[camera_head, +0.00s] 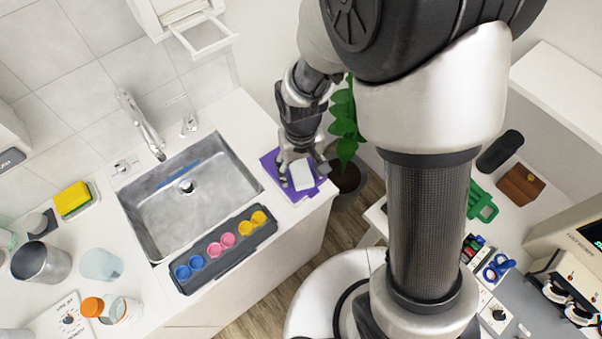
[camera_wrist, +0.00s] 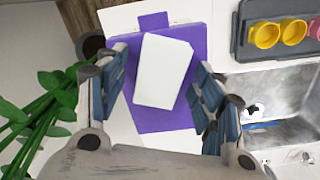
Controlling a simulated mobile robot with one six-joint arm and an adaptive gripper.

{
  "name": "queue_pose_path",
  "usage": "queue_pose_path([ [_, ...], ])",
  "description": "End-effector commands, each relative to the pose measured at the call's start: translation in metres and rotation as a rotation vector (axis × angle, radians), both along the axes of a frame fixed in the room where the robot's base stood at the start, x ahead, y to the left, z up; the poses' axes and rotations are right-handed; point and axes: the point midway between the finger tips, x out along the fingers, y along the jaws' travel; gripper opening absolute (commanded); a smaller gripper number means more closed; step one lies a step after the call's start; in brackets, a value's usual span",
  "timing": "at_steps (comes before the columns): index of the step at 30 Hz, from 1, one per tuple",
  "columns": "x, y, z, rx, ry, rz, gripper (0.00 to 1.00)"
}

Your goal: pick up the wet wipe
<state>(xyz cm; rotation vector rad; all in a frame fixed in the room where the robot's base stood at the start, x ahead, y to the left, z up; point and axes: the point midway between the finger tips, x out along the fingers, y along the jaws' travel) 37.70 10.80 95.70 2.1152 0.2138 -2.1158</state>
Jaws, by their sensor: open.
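The wet wipe, as I take it, is a white rectangular piece (camera_head: 302,175) on a purple sheet (camera_head: 268,163) at the counter's right corner. In the wrist view the white piece (camera_wrist: 162,71) lies slightly tilted on the purple sheet (camera_wrist: 160,121), which has a tab at its far edge. My gripper (camera_head: 304,168) is over it, pointing down. In the wrist view my gripper (camera_wrist: 160,82) is open, with one finger on each side of the white piece and visible gaps to both. I cannot tell how far the fingertips are above the counter.
A potted plant (camera_head: 344,122) stands close beside the counter edge, near my gripper. A metal sink (camera_head: 160,215) is to the left. A dark tray (camera_head: 240,236) with several coloured cups lies along the sink's front. A yellow sponge (camera_head: 72,197) is farther left.

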Motion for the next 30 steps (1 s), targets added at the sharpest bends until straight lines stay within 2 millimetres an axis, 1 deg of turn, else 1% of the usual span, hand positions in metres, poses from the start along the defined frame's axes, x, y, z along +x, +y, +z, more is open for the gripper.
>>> queue_pose_path([
  [3,0.0001,0.0000,0.0012,0.000,0.000,0.000,0.60],
  [15,0.0000,0.0000,0.0014,0.000,0.000,0.000,0.34],
  [18,0.0000,0.0000,0.0014,0.000,0.000,0.000,0.28],
  [20,0.0000,0.0000,0.0014,0.000,0.000,0.000,0.26],
  [26,0.0001,0.0000,0.0022,0.000,0.000,0.000,0.26],
  [30,0.0005,0.0001,0.0097,0.000,-0.002,0.000,0.26],
])
